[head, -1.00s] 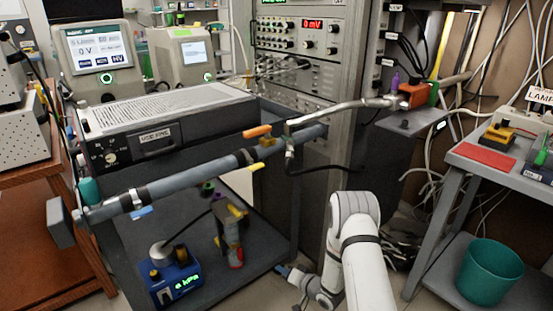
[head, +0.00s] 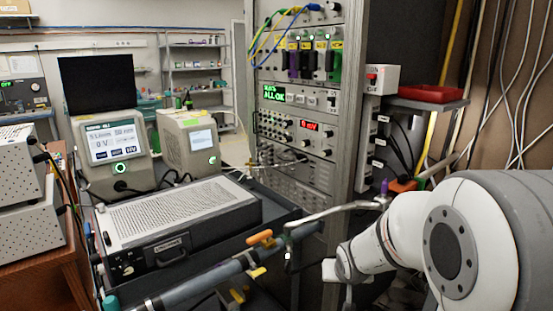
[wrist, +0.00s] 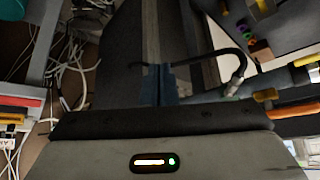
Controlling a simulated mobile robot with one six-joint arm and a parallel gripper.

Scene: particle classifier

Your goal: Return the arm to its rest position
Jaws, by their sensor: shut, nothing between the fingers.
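My white arm (head: 430,240) fills the lower right of the head view, large and close to the camera, folded with its joints raised. My gripper (wrist: 160,82) shows in the wrist view, with its two bluish fingers together and nothing between them. It is shut and empty. The fingers do not show clearly in the head view. The wide wrist housing with a lit strip (wrist: 150,162) fills the bottom of the wrist view.
A grey tube with an orange-handled valve (head: 260,237) runs left of my arm. The instrument rack (head: 300,130) stands behind it. A red tray (head: 432,93) sits on a shelf at right. A black-and-grey box (head: 175,230) lies on the cart at left.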

